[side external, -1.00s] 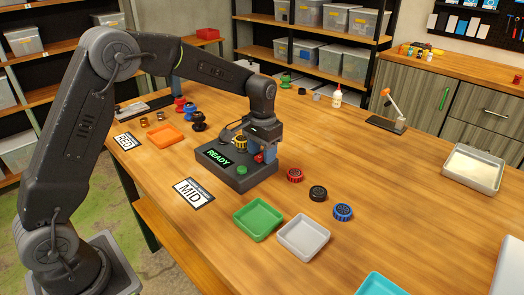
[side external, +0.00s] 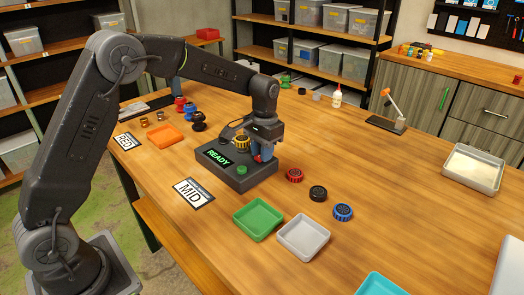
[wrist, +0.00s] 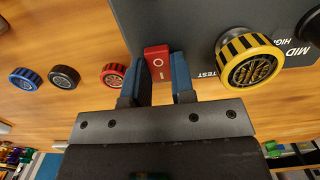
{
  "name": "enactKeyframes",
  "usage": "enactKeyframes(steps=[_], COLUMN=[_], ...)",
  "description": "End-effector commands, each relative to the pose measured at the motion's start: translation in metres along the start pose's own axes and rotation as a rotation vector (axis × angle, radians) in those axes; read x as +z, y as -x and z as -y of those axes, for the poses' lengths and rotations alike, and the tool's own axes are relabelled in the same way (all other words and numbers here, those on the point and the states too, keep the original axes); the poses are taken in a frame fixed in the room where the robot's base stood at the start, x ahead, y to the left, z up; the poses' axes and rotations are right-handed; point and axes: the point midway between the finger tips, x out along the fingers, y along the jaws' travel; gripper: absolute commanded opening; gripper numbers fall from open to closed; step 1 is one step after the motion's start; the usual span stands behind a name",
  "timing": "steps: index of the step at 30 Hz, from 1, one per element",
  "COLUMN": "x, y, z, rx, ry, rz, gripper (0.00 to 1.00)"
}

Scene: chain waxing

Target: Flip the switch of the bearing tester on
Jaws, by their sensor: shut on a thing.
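The bearing tester (side external: 250,181) is a dark box on the wooden table, with a lit green READY display (side external: 217,157) and a green button (side external: 241,170). Its red rocker switch (wrist: 157,61), marked with a line and a circle, shows in the wrist view between the blue fingertips of my gripper (wrist: 157,80). The fingers are shut on the switch's sides. In the side view my gripper (side external: 262,152) points down at the tester's right end and partly hides the switch. A yellow-rimmed bearing (side external: 242,143) sits on the tester, beside my gripper.
Red (side external: 295,175), black (side external: 318,193) and blue (side external: 342,212) bearings lie to the tester's right. Green (side external: 258,219) and grey (side external: 303,237) trays stand in front. A MID card (side external: 193,192) lies at the front left. The table's right side has free room.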

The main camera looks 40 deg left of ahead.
Motion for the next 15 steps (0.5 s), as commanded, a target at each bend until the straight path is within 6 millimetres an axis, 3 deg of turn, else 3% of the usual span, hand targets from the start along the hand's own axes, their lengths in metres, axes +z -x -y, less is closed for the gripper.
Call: enactKeyframes(steps=[6, 15], x=[-0.0032, -0.0028], y=[-0.0004, 0.0000], z=[0.0002, 0.0002], rx=[0.000, 0.000], ry=[-0.001, 0.000], rz=[0.111, 0.134], gripper=[0.00, 0.00])
